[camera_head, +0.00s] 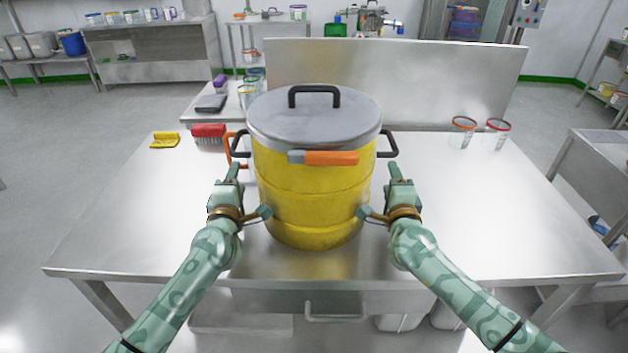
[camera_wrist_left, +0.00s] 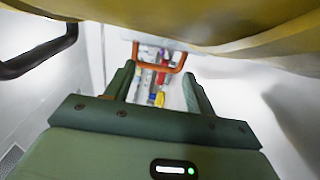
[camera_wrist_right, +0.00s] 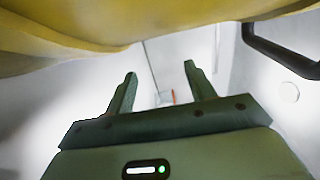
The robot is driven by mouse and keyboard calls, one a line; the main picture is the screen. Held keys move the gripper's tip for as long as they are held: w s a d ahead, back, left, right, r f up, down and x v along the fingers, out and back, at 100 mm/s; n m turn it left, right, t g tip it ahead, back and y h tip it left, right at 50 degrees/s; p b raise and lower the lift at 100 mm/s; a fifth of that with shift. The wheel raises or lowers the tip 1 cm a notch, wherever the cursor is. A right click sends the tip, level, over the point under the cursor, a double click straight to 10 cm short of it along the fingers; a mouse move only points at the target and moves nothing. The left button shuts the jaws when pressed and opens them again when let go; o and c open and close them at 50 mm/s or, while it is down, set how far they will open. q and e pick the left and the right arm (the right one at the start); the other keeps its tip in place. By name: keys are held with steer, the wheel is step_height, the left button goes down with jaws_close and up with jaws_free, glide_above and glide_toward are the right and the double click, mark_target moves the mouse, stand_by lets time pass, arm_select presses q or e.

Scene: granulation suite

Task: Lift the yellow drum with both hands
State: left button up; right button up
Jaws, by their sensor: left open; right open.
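The yellow drum (camera_head: 310,195) stands upright on the steel table, with a grey lid, a black lid handle (camera_head: 314,92) and an orange-and-grey latch (camera_head: 325,158) in front. It has a black side handle on the left (camera_head: 238,147) and on the right (camera_head: 388,147). My left gripper (camera_head: 232,170) is open and empty just below and in front of the left handle. My right gripper (camera_head: 397,170) is open and empty just below the right handle. In the left wrist view the fingers (camera_wrist_left: 160,85) are apart, with a handle off to the left. In the right wrist view the fingers (camera_wrist_right: 160,75) are apart too.
A red brush (camera_head: 209,131) and a yellow item (camera_head: 164,140) lie left of the drum, with an orange frame beside it. Two clear red-rimmed jars (camera_head: 497,133) stand at the back right. A steel panel (camera_head: 450,85) rises behind. The table's right side is mostly clear.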

arm_select(q)
steer(key=shift+s+d, duration=0.15)
steer(key=shift+d, duration=0.55)
arm_select(e)
steer(key=shift+s+a, duration=0.2)
steer(key=shift+a, duration=0.5)
arm_select(q)
steer(key=shift+d, duration=1.6)
arm_select(e)
steer(key=shift+a, duration=1.55)
